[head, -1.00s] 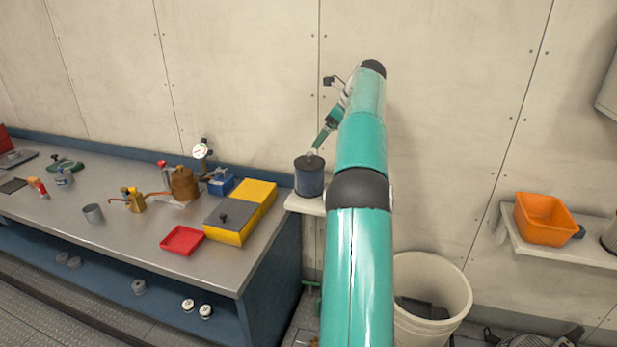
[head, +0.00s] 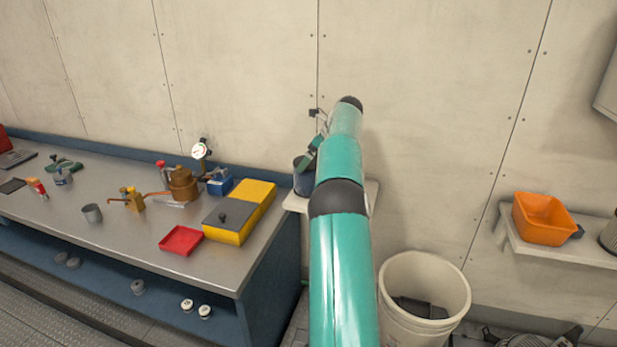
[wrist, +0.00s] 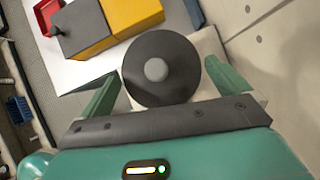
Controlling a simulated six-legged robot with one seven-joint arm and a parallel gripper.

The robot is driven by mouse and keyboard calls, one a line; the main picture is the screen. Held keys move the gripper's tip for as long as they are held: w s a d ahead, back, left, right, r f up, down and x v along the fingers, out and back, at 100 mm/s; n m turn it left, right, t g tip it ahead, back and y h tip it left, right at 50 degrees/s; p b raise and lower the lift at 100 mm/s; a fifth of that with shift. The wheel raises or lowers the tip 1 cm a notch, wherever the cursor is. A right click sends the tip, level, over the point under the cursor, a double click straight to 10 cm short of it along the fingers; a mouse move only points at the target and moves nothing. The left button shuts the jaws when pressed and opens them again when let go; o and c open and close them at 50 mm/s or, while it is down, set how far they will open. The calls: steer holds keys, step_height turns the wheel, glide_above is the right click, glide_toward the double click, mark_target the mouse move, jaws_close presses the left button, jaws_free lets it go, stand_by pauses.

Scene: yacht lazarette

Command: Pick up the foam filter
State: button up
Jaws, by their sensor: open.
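A dark blue-grey cylinder (head: 302,184) stands upright on a small pale wall shelf just right of the bench; I take it for the foam filter. In the wrist view its round black top (wrist: 157,92) with a grey centre knob (wrist: 156,69) faces me. My gripper (wrist: 160,75) is open, with one green finger on each side of the cylinder's top. I cannot tell how far the fingertips reach down beside it. In the head view my arm and gripper cover the cylinder's top and right side.
The pale shelf (head: 369,194) sits against the wall. A yellow box with a grey lid (head: 230,214) and a red tray (head: 181,241) are on the bench to the left. A white bucket (head: 392,320) stands below right; an orange bin (head: 541,220) is on another shelf.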

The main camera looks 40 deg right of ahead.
steer(key=x, duration=0.2)
steer(key=shift+w+f, duration=0.2)
steer(key=shift+f, duration=0.1)
steer(key=shift+c, duration=0.2)
steer(key=c, duration=0.7)
steer(key=shift+o, duration=0.2)
steer(key=shift+r, duration=0.15)
